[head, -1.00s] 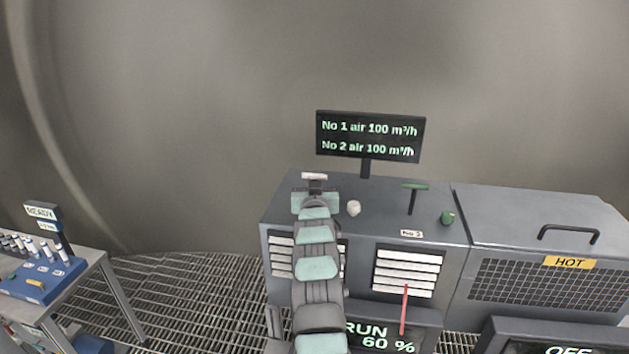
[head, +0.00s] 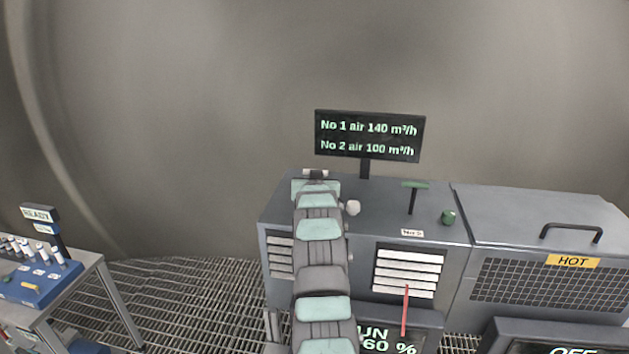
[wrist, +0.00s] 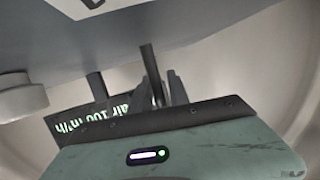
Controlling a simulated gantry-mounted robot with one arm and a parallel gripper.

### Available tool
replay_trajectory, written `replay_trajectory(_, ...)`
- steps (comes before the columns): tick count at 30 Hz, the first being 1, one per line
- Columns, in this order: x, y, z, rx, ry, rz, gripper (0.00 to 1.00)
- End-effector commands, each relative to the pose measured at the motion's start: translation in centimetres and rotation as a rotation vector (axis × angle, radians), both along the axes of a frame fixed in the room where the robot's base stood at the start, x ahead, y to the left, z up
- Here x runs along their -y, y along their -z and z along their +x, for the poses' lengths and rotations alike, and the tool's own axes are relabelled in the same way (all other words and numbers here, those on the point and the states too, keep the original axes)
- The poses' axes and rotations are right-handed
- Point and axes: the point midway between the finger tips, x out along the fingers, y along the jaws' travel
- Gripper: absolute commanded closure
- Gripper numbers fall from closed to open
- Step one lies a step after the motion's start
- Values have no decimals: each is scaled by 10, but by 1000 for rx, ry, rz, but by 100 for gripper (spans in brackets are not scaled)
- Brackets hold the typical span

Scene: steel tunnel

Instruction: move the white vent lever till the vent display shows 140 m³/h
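The vent display (head: 368,137) stands on a post behind the grey cabinet. It reads "No 1 air 140 m³/h" and "No 2 air 100 m³/h". The white vent lever (head: 316,173) shows only as a pale handle end just beyond my wrist; its stem is hidden behind my arm in the head view. My gripper is at the lever, hidden by my wrist there. In the wrist view my gripper (wrist: 166,92) shows only as dark shapes beside a dark upright rod, so its opening and any contact cannot be made out. The display shows upside down there, partly covered (wrist: 85,119).
A green lever (head: 414,187), a white knob (head: 352,207) and a green knob (head: 448,217) stand on the cabinet (head: 385,205). A cover marked HOT (head: 572,261) is at right. A blue rack (head: 38,280) sits on the left bench. Grating floor lies between.

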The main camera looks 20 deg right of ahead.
Motion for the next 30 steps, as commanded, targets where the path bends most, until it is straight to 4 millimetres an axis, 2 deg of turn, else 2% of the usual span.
replay_trajectory(3, 0, 0, 0, 0, 0, 0, 68)
replay_trajectory(17, -2, -1, -6, 2, 0, -1, 67)
replay_trajectory(30, -17, -11, -48, 1, 0, 0, 67)
